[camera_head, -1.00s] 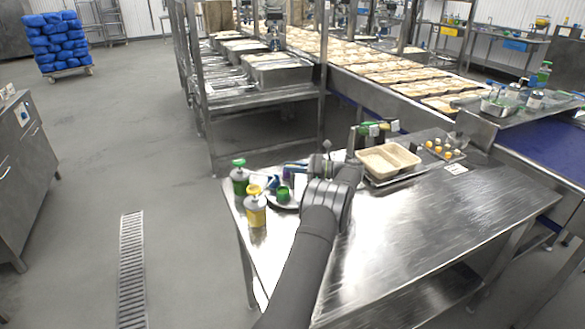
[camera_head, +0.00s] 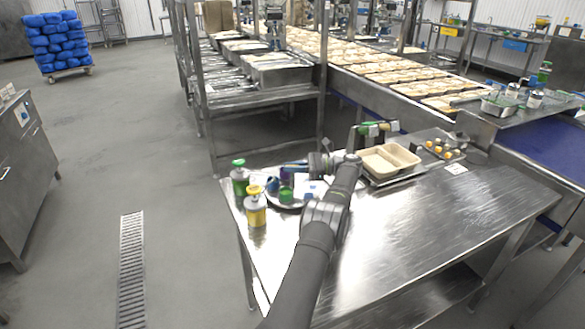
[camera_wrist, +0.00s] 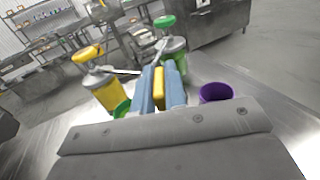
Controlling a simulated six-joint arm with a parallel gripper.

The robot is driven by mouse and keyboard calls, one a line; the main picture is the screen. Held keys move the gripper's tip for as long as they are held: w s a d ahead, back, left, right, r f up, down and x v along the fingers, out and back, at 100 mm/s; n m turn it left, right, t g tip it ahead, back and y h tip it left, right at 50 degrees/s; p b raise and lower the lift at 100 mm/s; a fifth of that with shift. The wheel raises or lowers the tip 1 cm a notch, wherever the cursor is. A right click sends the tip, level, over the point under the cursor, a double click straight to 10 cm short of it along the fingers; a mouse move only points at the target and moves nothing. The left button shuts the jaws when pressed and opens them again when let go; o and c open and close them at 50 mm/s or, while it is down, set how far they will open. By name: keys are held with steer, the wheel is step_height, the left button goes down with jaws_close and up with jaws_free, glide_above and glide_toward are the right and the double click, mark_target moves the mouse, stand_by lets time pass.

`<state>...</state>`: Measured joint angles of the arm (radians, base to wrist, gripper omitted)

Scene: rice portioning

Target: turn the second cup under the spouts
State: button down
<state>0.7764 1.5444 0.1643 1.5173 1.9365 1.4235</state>
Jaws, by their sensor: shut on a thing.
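My gripper (camera_head: 292,168) points left over the dark tray (camera_head: 284,206) at the table's left end. In the wrist view its two blue-grey fingers (camera_wrist: 158,74) are shut on a narrow yellow thing (camera_wrist: 156,88), mostly hidden between them. A purple cup (camera_wrist: 215,92) stands to their right and a green cup (camera_wrist: 122,108) is partly hidden to their left. In the head view a blue cup (camera_head: 272,184) is beside the green one. A yellow-topped dispenser (camera_head: 255,206) and a green-topped dispenser (camera_head: 239,178) stand left of the tray, with spouts toward the fingers.
A two-part tan container (camera_head: 390,158) sits on a metal tray right of my arm. Small yellow items (camera_head: 440,150) lie in another tray behind. The front and right of the steel table (camera_head: 430,220) are clear.

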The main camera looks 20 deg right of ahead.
steer(key=c, duration=1.5)
jaws_free()
steer(key=shift+o, duration=0.2)
steer(key=shift+r+m+t+h, duration=0.1)
steer(key=shift+m+t+h, duration=0.6)
steer(key=shift+t, duration=0.4)
